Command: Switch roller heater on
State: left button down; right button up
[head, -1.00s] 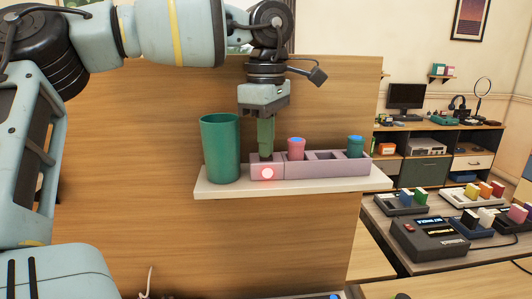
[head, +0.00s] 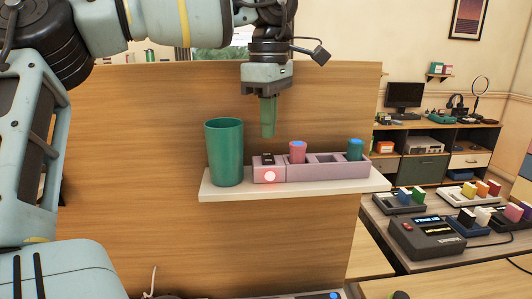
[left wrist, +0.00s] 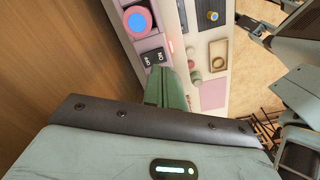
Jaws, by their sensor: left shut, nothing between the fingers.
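The roller heater (head: 325,172) is a long mauve box on a pale shelf. A pink roller (head: 298,152) and a teal roller (head: 355,149) stand in it, both with blue tops. Its black switch (head: 266,160) is at the left end, above a glowing red light (head: 270,176). In the left wrist view the switch (left wrist: 153,57) shows ON and OFF lettering; I cannot tell which side is pressed. My left gripper (head: 268,134) is shut, empty, pointing down above the switch and apart from it. Its green fingers (left wrist: 172,92) also show in the left wrist view.
A tall green cup (head: 224,155) stands on the shelf (head: 230,193) just left of the heater. A wooden panel (head: 130,150) is behind the shelf. A desk with a dark device (head: 427,238) and colored blocks is at right.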

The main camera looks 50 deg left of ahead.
pick_arm(q)
jog(key=shift+r, duration=1.25)
